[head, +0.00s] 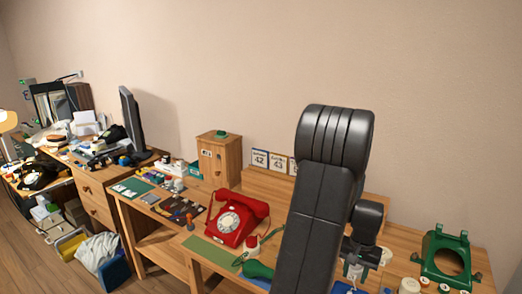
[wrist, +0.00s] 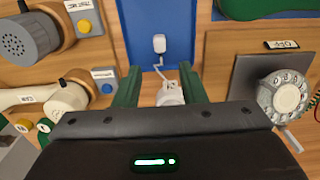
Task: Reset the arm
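My black arm rises in front of the bench in the head view, and its wrist end (head: 366,222) hangs over the bench's right part. In the wrist view my gripper (wrist: 159,70) has two green fingers standing apart, so it is open. A white connector-like piece (wrist: 170,94) shows between the fingers, nearer the right one, with a clear gap to the left one. A pale cord runs from it to a small white plug (wrist: 159,44) on a blue panel (wrist: 135,20). The palm hides what lies below.
A red dial phone (head: 237,217) stands left of my arm, and a green phone shell (head: 447,259) right of it. A wooden cabinet (head: 219,160) stands behind. In the wrist view, a dial board (wrist: 283,95) is on the right and a pale handset (wrist: 27,97) on the left.

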